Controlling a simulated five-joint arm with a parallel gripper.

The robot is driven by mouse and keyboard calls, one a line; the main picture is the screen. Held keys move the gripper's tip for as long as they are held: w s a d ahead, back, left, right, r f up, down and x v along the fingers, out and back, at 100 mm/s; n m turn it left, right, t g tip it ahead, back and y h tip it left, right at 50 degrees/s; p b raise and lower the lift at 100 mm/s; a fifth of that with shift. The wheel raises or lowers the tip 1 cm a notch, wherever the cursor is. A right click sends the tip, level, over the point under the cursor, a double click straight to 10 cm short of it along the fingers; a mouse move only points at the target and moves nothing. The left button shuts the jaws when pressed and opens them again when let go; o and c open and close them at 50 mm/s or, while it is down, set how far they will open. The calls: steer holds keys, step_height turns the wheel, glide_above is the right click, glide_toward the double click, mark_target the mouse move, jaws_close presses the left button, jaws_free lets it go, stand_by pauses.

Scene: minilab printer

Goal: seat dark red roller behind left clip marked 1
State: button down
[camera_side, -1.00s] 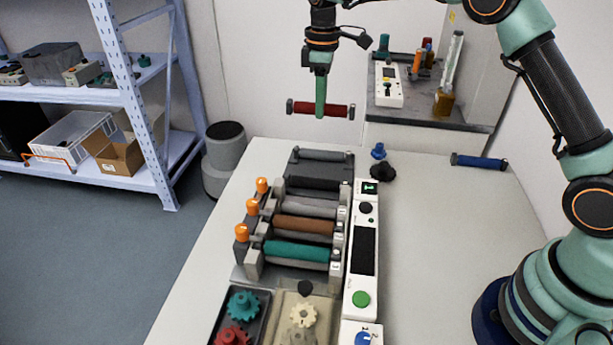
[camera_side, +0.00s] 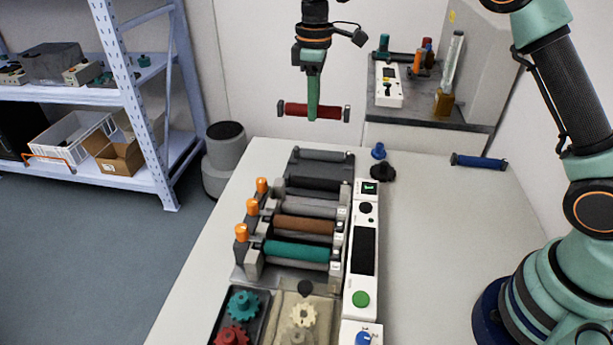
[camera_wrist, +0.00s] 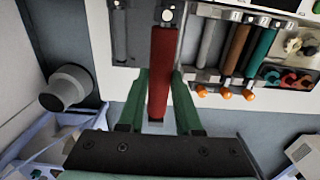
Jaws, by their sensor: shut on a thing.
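My gripper (camera_side: 312,112) is shut on the dark red roller (camera_side: 332,112), which hangs level above the far end of the printer. In the wrist view the roller (camera_wrist: 160,75) runs lengthwise between the two green fingers of my gripper (camera_wrist: 162,85). The printer's roller frame (camera_side: 242,273) stands on the table below. Three orange-topped clips, far (camera_side: 262,186), middle (camera_side: 252,206) and near (camera_side: 241,232), line its left side. I cannot read any clip's number. A brown roller (camera_side: 303,225) and a teal roller (camera_side: 297,250) lie across the frame, with grey rollers behind.
A white control panel (camera_side: 364,245) runs along the printer's right side. A blue roller (camera_side: 480,162) lies at the table's back right. A blue knob (camera_side: 378,152) and a black knob (camera_side: 382,172) stand behind the panel. Gears (camera_side: 243,304) sit in front. The table's right half is mostly clear.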

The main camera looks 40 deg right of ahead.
glide_toward(309, 206)
steer(key=shift+s+f, duration=0.1)
steer(key=shift+f, duration=1)
steer(key=shift+f, duration=0.2)
stand_by(0.4)
steer(key=shift+f, duration=1)
steer(key=shift+f, duration=0.2)
steer(key=shift+f, duration=0.6)
steer(key=c, duration=0.5)
jaws_free()
